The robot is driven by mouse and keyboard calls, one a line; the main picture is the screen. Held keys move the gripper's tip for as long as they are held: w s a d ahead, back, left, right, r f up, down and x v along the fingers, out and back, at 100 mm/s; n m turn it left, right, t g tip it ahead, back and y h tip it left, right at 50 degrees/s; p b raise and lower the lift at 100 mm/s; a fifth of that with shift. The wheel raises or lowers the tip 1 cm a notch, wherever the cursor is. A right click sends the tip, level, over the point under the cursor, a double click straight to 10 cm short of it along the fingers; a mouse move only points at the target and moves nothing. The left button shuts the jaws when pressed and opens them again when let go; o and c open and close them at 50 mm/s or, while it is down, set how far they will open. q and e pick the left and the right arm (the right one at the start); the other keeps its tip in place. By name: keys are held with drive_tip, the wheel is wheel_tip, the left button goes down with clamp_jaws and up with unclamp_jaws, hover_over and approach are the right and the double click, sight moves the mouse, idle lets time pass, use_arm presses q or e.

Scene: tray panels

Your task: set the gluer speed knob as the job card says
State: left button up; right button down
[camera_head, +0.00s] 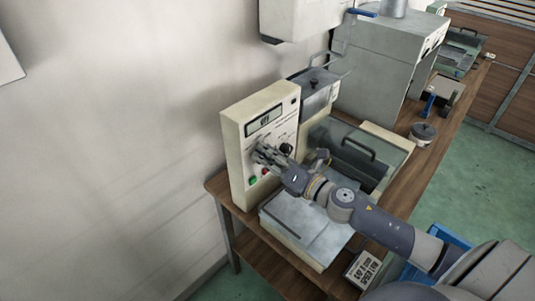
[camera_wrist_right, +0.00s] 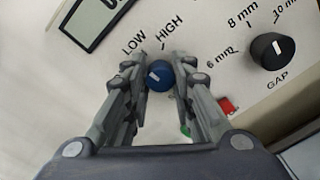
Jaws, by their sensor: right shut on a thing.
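The cream gluer panel (camera_head: 239,133) stands upright at the wall end of the bench. The blue speed knob (camera_wrist_right: 160,77) sits below the LOW and HIGH labels in the right wrist view. Its white mark shows on its left side, nearer LOW; its exact setting is hard to tell. My right gripper (camera_wrist_right: 159,72) is shut on the knob, a finger on each side. In the head view my right gripper (camera_head: 262,152) covers the knob. The job card (camera_head: 364,269) stands at the bench's front edge; its small print is not surely readable. My left gripper is not in view.
The black gap knob (camera_wrist_right: 272,50) is right of the speed knob. A red button (camera_wrist_right: 229,106) and a green button (camera_wrist_right: 186,131) lie below. A display (camera_head: 265,118) is above.

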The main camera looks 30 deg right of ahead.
drive_tip(key=shift+m, duration=0.6)
drive_tip(key=c, duration=1.3)
unclamp_jaws()
drive_tip(key=shift+v, duration=3.75)
drive_tip(key=shift+r, duration=0.1)
